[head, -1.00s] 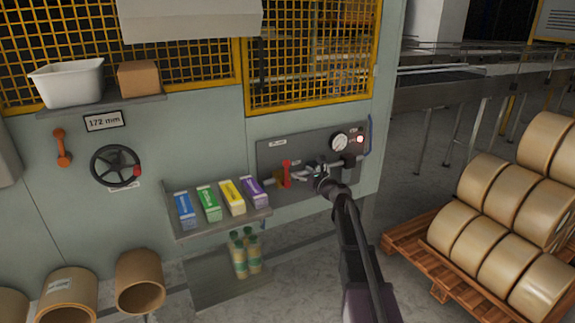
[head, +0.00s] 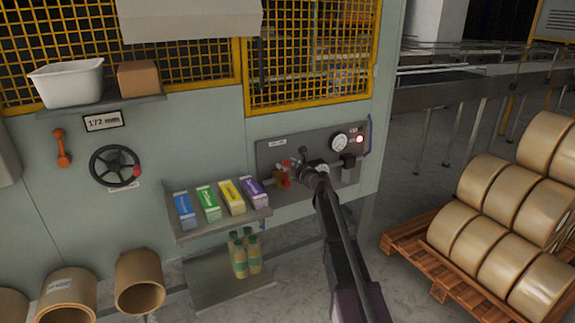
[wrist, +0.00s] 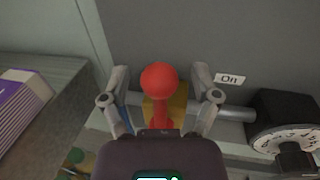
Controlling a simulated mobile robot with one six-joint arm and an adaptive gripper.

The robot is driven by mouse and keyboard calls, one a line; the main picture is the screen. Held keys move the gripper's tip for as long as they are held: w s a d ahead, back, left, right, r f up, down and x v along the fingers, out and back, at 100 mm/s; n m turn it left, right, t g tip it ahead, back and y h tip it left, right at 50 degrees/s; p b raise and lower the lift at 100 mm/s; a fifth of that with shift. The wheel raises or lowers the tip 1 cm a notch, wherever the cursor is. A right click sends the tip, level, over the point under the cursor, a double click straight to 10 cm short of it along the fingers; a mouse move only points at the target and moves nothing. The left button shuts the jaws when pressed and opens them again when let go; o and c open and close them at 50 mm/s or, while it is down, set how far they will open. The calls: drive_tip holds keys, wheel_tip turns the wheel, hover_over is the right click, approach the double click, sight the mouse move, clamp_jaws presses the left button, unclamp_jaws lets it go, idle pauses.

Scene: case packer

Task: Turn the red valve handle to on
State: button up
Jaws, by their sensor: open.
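The red valve handle (wrist: 160,90) stands between the two open fingers of my gripper (wrist: 160,97) in the wrist view, with a visible gap on each side. Its round knob points toward the camera, and a brass-coloured valve body lies behind it on a grey pipe. A white "On" label (wrist: 229,79) is on the panel to the right of the handle. In the head view the red handle (head: 286,180) is partly hidden by my gripper (head: 293,170), which reaches it from the right. The handle's exact angle is hard to tell.
A shelf (head: 222,226) with several coloured cartons sits close by on the left. A pallet (head: 447,273) of rolls stands at the right.

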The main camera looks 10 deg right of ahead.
drive_tip(key=shift+c, duration=0.2)
clamp_jaws()
drive_tip(key=shift+a, duration=0.1)
